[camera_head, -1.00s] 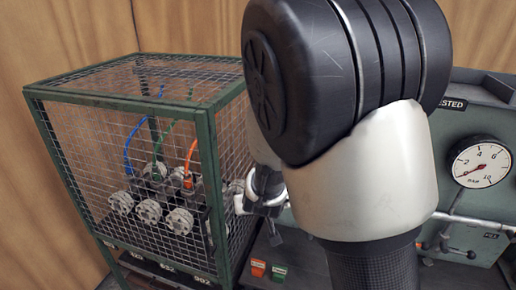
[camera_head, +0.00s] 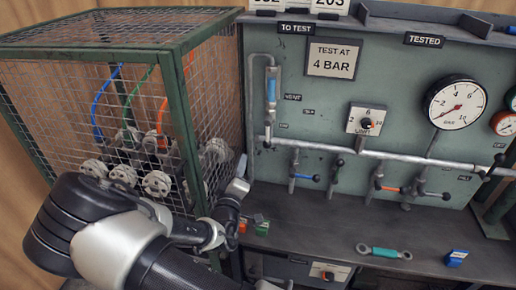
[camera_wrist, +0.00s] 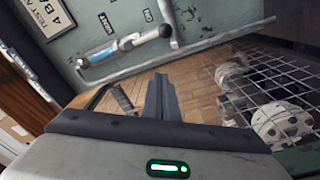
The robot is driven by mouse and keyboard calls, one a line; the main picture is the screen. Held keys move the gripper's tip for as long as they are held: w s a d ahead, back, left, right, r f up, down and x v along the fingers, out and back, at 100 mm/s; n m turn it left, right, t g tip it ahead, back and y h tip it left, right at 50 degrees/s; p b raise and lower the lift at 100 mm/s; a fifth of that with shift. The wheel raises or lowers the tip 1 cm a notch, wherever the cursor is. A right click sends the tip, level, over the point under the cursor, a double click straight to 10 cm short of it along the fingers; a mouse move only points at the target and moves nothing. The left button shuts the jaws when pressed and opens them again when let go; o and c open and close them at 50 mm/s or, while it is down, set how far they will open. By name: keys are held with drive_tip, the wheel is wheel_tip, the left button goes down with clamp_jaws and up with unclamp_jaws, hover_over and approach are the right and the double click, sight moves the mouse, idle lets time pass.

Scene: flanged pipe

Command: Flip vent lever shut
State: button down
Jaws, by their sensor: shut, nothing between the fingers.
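The vent lever (camera_head: 271,88) has a blue grip and stands upright along the thin pipe beside the VENT label (camera_head: 292,97), at the left end of the panel. In the wrist view the lever (camera_wrist: 130,42) shows at upper left, with a dark rounded end. My gripper (camera_head: 242,165) is beside the cage's right side, below the lever and apart from it. In the wrist view its fingers (camera_wrist: 160,95) are together and hold nothing. The lever lies beyond the fingertips, with a gap between. In the head view the fingertips are small and hard to make out.
A mesh cage (camera_head: 120,60) with hoses and round fittings stands close to my arm on the left. A horizontal pipe (camera_head: 380,154) with several levers crosses the panel. A green-banded wrench (camera_head: 384,252) and a blue block (camera_head: 456,258) lie on the bench. Space before the upper panel is clear.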

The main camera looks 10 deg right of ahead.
sight(268, 133)
drive_tip(key=w+d+f, duration=0.1)
drive_tip(key=w+d, duration=0.6)
drive_tip(key=w, duration=0.2)
drive_tip(key=shift+w+f, duration=0.15)
drive_tip(key=shift+f, duration=0.2)
